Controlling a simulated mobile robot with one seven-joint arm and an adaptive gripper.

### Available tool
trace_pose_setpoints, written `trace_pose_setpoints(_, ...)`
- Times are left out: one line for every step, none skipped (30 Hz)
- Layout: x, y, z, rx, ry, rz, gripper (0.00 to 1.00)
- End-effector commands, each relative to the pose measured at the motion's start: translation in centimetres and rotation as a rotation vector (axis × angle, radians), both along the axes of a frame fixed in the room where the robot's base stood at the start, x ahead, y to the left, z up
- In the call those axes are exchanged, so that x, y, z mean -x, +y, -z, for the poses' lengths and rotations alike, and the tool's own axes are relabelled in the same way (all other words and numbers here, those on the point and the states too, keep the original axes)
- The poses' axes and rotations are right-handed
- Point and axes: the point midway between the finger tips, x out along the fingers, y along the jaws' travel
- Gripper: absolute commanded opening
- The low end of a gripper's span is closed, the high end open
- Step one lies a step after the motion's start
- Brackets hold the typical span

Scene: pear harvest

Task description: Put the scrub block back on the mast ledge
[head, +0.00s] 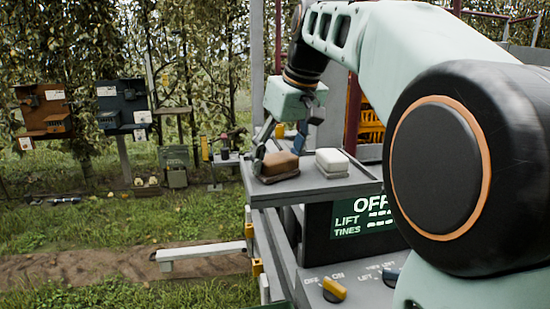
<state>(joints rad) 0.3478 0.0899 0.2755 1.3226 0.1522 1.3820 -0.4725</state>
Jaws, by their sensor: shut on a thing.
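A brown block with a dark underside (280,164), which looks like the scrub block, is at the left part of the grey ledge (330,190). My gripper (277,158) reaches down over it from above and is shut on it. One finger shows at the block's left side; the other is partly hidden behind it. The block sits low at the ledge surface; I cannot tell whether its full underside rests there.
My arm fills the right side. A white beam (200,251) lies low at the left.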

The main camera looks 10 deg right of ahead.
Motion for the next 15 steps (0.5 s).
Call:
trace_pose_setpoints(-0.01, 0.01, 0.01, 0.0, -0.002, 0.0, 0.39)
trace_pose_setpoints(-0.02, 0.02, 0.0, 0.0, -0.002, -0.001, 0.39)
trace_pose_setpoints(-0.02, 0.02, 0.0, 0.0, -0.002, -0.001, 0.39)
trace_pose_setpoints(-0.01, 0.02, -0.01, 0.0, -0.002, -0.001, 0.39)
trace_pose_setpoints(-0.01, 0.02, -0.01, 0.0, -0.002, -0.001, 0.39)
trace_pose_setpoints(-0.01, 0.02, -0.01, 0.0, -0.002, -0.001, 0.39)
trace_pose_setpoints(-0.01, 0.02, 0.01, 0.0, -0.002, -0.001, 0.39)
trace_pose_setpoints(-0.01, 0.02, 0.07, 0.0, -0.001, -0.001, 0.39)
trace_pose_setpoints(-0.01, 0.02, 0.22, 0.0, -0.001, -0.001, 0.39)
trace_pose_setpoints(0.0, 0.02, 0.34, 0.0, -0.001, -0.001, 0.39)
trace_pose_setpoints(0.0, 0.02, 0.45, 0.0, -0.001, -0.001, 0.39)
trace_pose_setpoints(0.0, 0.01, 0.31, 0.0, -0.001, -0.001, 0.66)
trace_pose_setpoints(0.0, 0.01, 0.3, 0.0, -0.001, -0.001, 0.69)
trace_pose_setpoints(0.0, 0.01, 0.3, 0.0, -0.001, -0.001, 0.73)
trace_pose_setpoints(0.0, 0.01, 0.3, 0.0, -0.001, -0.001, 0.77)
